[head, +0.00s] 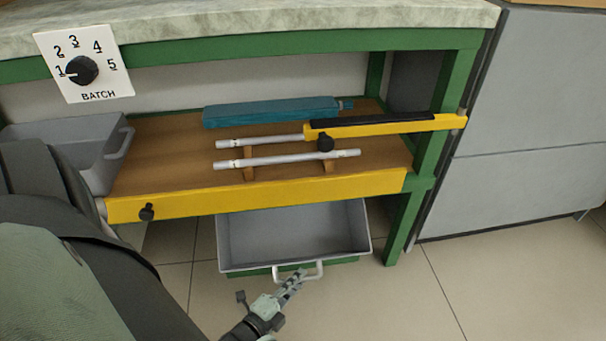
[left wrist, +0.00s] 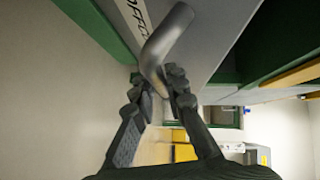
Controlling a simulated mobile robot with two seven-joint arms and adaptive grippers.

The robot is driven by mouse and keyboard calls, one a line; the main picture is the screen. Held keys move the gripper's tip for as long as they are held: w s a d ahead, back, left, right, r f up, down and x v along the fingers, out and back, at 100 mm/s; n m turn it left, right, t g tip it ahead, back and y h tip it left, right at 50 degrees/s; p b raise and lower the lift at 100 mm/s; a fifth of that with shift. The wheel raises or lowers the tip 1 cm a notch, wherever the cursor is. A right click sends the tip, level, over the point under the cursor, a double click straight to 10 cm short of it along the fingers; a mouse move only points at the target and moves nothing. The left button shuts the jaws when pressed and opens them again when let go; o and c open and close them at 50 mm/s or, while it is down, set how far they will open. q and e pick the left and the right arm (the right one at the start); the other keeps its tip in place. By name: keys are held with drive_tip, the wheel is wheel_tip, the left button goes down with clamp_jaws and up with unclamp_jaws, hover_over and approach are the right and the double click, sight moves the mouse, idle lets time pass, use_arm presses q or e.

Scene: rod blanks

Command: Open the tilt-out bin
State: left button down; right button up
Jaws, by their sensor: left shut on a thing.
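The tilt-out bin (head: 292,232) is a grey box below the yellow rail of the green bench. It leans out toward me, and its open top and empty-looking inside show in the head view. A pale bar handle (head: 312,270) sits on its front. In the left wrist view the fingers (left wrist: 157,84) close around the bent grey handle (left wrist: 166,38), in front of the bin's grey face (left wrist: 205,32), which carries partly hidden lettering. My right gripper is not in view.
Silver rods (head: 290,158) lie on supports on the wooden shelf, beside a teal block (head: 270,112) and a yellow arm (head: 400,125). A grey tray (head: 85,135) stands left. A batch dial (head: 82,70) shows 1. Grey cabinet (head: 530,120) at right; open floor (head: 480,290) below.

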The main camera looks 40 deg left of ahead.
use_arm(q)
drive_tip(key=shift+s+d+f, duration=0.2)
drive_tip(key=shift+f, duration=0.35)
drive_tip(key=c, duration=1.5)
unclamp_jaws()
drive_tip(key=shift+c, duration=0.2)
drive_tip(key=shift+r, duration=0.1)
drive_tip(key=s+r, duration=0.1)
drive_tip(key=s, duration=1)
drive_tip(key=shift+s+d+r, duration=0.35)
drive_tip(key=shift+s+d, duration=0.05)
